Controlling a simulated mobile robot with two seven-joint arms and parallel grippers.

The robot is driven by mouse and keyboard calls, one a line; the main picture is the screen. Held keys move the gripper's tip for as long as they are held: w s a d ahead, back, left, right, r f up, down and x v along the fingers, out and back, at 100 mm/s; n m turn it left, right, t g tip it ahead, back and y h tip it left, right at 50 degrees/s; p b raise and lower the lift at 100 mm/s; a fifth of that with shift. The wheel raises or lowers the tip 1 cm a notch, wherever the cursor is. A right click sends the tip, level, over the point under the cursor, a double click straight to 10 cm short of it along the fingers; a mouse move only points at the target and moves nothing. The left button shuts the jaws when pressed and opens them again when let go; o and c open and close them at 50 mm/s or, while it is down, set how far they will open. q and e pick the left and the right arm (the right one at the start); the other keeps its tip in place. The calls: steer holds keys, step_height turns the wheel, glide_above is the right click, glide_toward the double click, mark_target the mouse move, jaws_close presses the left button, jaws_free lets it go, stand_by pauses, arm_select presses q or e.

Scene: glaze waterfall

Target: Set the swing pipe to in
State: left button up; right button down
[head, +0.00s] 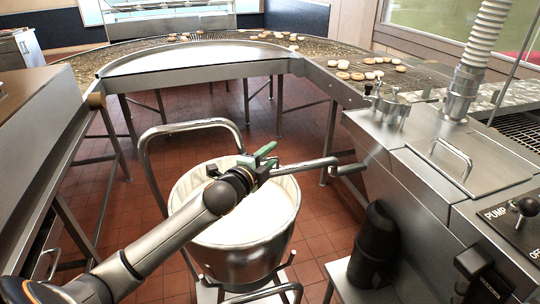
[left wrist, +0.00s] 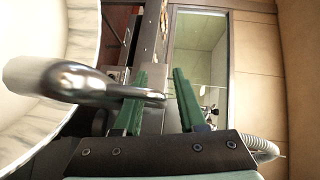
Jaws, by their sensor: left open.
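The swing pipe (head: 306,166) is a bare metal tube. It runs left from the steel machine on the right, over the bucket (head: 284,231) of white glaze. In the left wrist view the pipe (left wrist: 75,83) comes in from the left, and its narrower end reaches between the green fingers. My left gripper (head: 262,161) is at the pipe's left end, above the bucket. In the left wrist view the gripper (left wrist: 160,100) is open, with a finger on each side of the narrow end. I cannot tell whether they touch it. My right gripper is not seen.
The steel machine (head: 425,190) fills the right side, with a lidded hatch, a ribbed hose (head: 485,40) and a pump lever (head: 524,208). A curved conveyor (head: 130,62) carries several doughnuts behind. A cart handle (head: 147,165) rises left of the bucket. Tiled floor shows between.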

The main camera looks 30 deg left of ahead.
arm_select(q)
jaws_close()
stand_by(1.4)
